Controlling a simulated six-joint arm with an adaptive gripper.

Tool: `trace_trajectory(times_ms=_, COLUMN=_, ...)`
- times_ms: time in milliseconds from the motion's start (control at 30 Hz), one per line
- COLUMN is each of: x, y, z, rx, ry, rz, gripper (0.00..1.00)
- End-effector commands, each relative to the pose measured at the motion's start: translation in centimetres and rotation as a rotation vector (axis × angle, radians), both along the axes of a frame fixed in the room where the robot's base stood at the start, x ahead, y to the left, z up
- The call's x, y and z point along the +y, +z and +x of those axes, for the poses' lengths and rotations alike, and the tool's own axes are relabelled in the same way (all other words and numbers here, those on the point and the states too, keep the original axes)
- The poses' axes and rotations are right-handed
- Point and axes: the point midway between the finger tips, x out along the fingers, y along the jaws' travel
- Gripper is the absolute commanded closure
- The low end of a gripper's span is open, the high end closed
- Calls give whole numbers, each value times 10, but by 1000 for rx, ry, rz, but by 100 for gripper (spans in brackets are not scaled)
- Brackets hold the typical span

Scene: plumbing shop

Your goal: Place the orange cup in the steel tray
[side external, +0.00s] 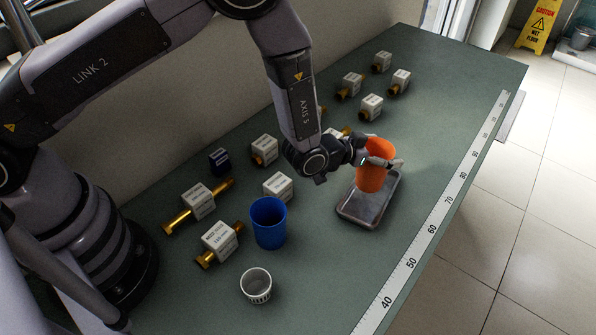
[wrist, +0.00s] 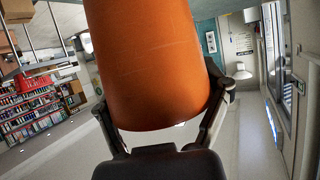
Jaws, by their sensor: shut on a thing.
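The orange cup (side external: 371,172) is held in my gripper (side external: 379,162), whose fingers close around its sides. In the side external view the cup appears upright, over the far part of the steel tray (side external: 362,217). I cannot tell whether its base touches the tray floor, as the overlap hides any gap. The tray is a shallow grey rectangle on the bench, with its near part bare. In the wrist view the orange cup (wrist: 155,60) fills the upper middle, between the two fingers of my gripper (wrist: 170,112).
A blue cup (side external: 268,223) and a white patterned cup (side external: 256,285) stand left of the tray. Several labelled white boxes with brass fittings (side external: 199,201) are spread along the green bench (side external: 320,285). A ruler strip (side external: 432,229) runs along the right edge.

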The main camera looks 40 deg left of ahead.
Motion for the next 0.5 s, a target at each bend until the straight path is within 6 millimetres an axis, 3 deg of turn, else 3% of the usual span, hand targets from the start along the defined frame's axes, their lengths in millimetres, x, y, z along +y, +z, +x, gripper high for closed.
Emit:
trace_trajectory(times_ms=200, x=-7, y=-17, z=12, rx=0, ry=0, rz=0, gripper=58)
trace_trajectory(times_ms=333, x=-6, y=-38, z=10, rx=1, ry=1, rz=1, gripper=58)
trace_trajectory(times_ms=500, x=-6, y=-45, z=10, rx=0, ry=0, rz=-1, gripper=58)
